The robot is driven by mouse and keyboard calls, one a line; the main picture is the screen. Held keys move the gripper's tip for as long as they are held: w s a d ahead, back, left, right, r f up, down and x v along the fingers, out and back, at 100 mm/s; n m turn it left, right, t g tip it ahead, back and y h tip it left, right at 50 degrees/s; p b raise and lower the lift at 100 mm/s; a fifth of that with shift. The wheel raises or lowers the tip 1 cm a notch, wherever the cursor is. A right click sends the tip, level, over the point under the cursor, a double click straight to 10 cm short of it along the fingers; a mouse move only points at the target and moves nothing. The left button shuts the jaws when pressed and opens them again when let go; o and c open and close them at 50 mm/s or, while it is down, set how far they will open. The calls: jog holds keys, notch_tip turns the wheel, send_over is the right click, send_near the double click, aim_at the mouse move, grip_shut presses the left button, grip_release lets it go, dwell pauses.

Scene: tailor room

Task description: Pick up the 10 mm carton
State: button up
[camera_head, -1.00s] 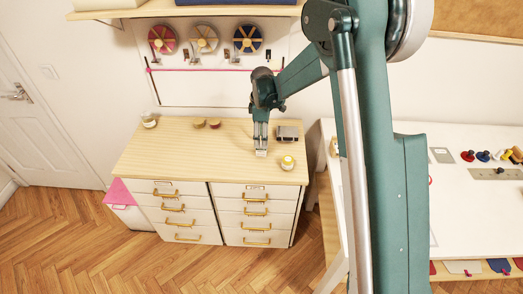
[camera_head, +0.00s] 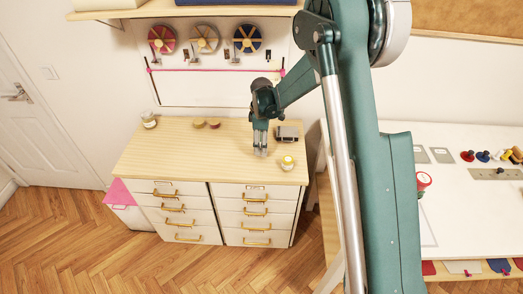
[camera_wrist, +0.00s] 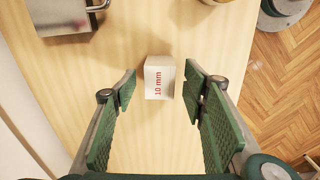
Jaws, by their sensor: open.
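The 10 mm carton (camera_wrist: 158,78) is a small white box with red "10 mm" lettering, on the light wood cabinet top (camera_head: 170,150). In the wrist view it lies between the lines of my two green fingers, just beyond their tips. My gripper (camera_wrist: 159,92) is open and empty, with a gap on both sides of the carton. In the head view my gripper (camera_head: 261,152) points down over the cabinet top's right part. The carton is small and mostly hidden by the fingers there.
A dark metal box (camera_head: 287,133) stands close behind and right of my gripper. A round yellow-topped container (camera_head: 287,163) stands in front and right, near the cabinet's edge. Two small round items (camera_head: 206,123) sit farther back left.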

jog(key=shift+f, duration=1.55)
jog(key=c, duration=1)
